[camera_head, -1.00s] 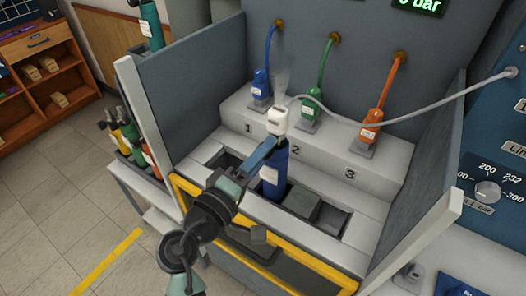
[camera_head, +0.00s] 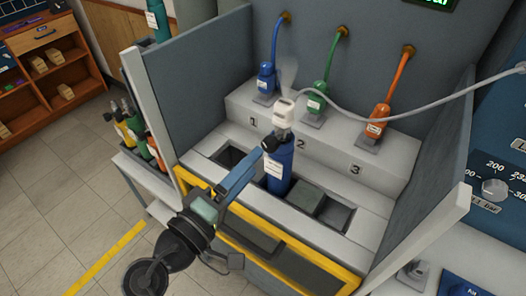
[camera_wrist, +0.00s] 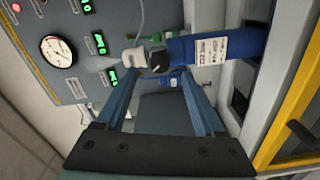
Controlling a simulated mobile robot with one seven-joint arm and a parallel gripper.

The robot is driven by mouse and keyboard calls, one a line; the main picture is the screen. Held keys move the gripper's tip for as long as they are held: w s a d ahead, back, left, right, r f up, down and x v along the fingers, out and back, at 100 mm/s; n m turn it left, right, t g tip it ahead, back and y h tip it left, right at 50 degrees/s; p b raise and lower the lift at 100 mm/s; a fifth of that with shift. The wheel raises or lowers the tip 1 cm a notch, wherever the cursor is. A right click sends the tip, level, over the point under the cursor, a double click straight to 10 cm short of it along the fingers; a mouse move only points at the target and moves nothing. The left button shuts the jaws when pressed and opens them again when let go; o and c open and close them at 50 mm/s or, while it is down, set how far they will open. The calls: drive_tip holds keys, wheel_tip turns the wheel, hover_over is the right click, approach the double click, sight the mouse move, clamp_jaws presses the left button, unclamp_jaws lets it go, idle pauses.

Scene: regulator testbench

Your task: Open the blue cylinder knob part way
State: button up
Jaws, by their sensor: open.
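The blue cylinder (camera_head: 280,168) stands upright in the middle slot of the bench, with a white fitting (camera_head: 284,112) on top. Its dark knob (camera_head: 270,144) sticks out at the cylinder's neck, on the side facing my gripper. In the wrist view the cylinder (camera_wrist: 205,47) lies sideways across the top and the knob (camera_wrist: 159,62) shows round and dark. My gripper (camera_wrist: 157,76) is open, its two blue fingers apart, one to each side of the knob. In the head view my gripper (camera_head: 250,164) is just in front of and below the knob. I cannot tell whether the fingertips touch it.
A grey hose (camera_head: 350,120) runs from the white fitting to the right. A faint pale plume (camera_head: 288,76) rises by the fitting. Blue (camera_head: 266,78), green (camera_head: 316,98) and orange (camera_head: 377,122) connectors sit behind. Grey side walls (camera_head: 195,95) and a yellow-framed front (camera_head: 290,250) bound the bench.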

drive_tip(key=v, duration=0.6)
drive_tip(key=shift+s+a, duration=0.15)
drive_tip(key=shift+s, duration=0.1)
drive_tip(key=w+d+r+m+t+y, duration=0.2)
drive_tip(key=w+r+m, duration=0.15)
drive_tip(key=r, duration=0.65)
drive_tip(key=w+d+r+m+t+y, duration=0.25)
drive_tip(key=w+r, duration=0.25)
drive_tip(key=r, duration=0.5)
drive_tip(key=s+d+r+m+t+y+p, duration=0.1)
drive_tip(key=s+r+t+p, duration=0.1)
drive_tip(key=r, duration=1)
drive_tip(key=s+d+r+m+t+y+p, duration=0.1)
drive_tip(key=s+r+p, duration=0.4)
drive_tip(key=r, duration=0.7)
drive_tip(key=s+d+r+m+t+y+p, duration=0.1)
drive_tip(key=s+r+t+p, duration=0.3)
drive_tip(key=r, duration=0.8)
drive_tip(key=d+y+p, duration=0.1)
drive_tip(key=p, duration=0.1)
drive_tip(key=shift+p, duration=0.35)
